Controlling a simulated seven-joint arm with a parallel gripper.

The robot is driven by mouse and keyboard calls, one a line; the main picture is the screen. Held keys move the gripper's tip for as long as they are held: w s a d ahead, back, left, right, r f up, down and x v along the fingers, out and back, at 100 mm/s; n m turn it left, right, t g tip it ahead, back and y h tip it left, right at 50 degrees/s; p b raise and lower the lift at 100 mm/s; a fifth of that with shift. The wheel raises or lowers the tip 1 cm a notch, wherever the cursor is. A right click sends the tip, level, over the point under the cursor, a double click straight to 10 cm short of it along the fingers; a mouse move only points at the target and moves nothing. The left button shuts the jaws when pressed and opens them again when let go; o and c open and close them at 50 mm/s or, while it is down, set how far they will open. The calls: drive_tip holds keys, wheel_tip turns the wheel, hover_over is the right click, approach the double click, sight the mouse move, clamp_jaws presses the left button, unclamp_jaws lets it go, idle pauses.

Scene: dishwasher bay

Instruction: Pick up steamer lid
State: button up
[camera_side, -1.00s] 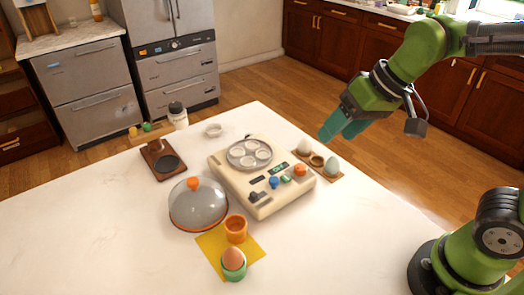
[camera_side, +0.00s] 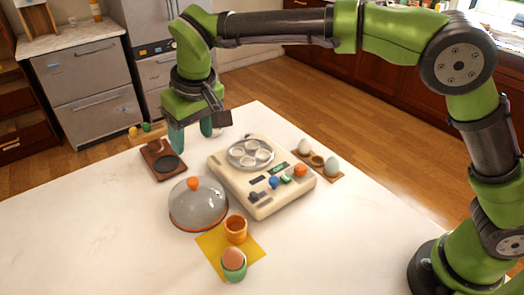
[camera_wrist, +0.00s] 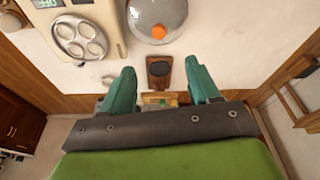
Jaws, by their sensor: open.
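The steamer lid (camera_side: 198,207) is a clear grey dome with an orange rim and an orange knob. It stands on the white table, left of the cream egg cooker, and shows at the top of the wrist view (camera_wrist: 157,17). My gripper (camera_side: 192,140) is open and empty, with its teal fingers pointing down. It is above the far side of the table, behind the lid and apart from it. In the wrist view the fingers of my gripper (camera_wrist: 161,80) are spread wide with nothing between them.
The egg cooker (camera_side: 262,181) stands right of the lid. A dark wooden stand (camera_side: 152,150) lies close to my fingers. An orange cup (camera_side: 236,229) and an egg in a green cup (camera_side: 233,270) are in front. An egg tray (camera_side: 316,160) is at right. The left front table is clear.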

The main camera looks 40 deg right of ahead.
sight(192, 180)
drive_tip(key=x, duration=1.4)
drive_tip(key=shift+s+d+f, duration=0.1)
drive_tip(key=shift+s+f, duration=0.05)
drive_tip(key=shift+f, duration=0.05)
drive_tip(key=shift+r, duration=0.1)
clamp_jaws()
